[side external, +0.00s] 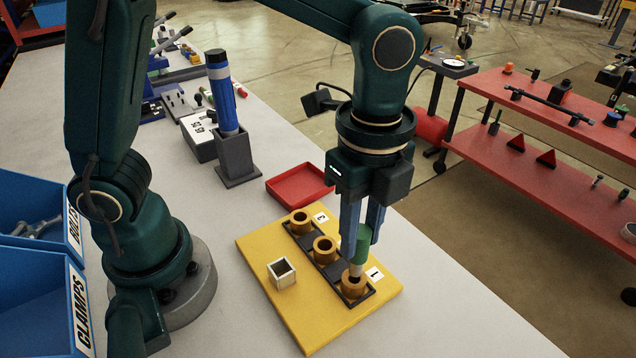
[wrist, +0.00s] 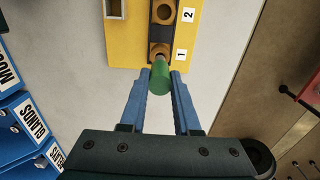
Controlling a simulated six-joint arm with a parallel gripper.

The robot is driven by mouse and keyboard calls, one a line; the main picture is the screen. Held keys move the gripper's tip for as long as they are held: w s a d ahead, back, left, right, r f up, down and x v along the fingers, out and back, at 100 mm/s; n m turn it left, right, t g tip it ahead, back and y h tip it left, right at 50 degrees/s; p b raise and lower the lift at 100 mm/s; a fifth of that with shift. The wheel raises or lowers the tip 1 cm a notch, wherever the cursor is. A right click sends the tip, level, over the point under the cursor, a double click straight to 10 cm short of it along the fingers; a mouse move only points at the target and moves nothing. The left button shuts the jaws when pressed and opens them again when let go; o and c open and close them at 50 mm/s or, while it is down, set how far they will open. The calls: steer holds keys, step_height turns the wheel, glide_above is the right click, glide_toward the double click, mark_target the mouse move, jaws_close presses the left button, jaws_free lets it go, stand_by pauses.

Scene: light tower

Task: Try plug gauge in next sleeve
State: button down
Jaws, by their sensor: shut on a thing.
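A plug gauge with a green handle (side external: 362,240) is between the fingers of my gripper (side external: 362,232). My gripper is shut on it; it also shows in the wrist view (wrist: 160,80). The gauge's pale lower end is at the mouth of the sleeve by label 1 (side external: 354,285); I cannot tell how far it is inside. The middle sleeve (side external: 324,249) and the sleeve by label 3 (side external: 299,222) look empty. All three brown sleeves sit in a dark rack (side external: 335,272) on a yellow board (side external: 300,325). A square open holder (side external: 282,273) stands beside the rack.
A red tray (side external: 300,184) lies behind the board. A blue marker-like cylinder (side external: 222,95) stands upright in a grey block (side external: 238,163). Blue bins (side external: 45,300) are at the left. The grey table is clear right of the board.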

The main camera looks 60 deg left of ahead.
steer(key=shift+r, duration=0.65)
steer(key=shift+r, duration=0.25)
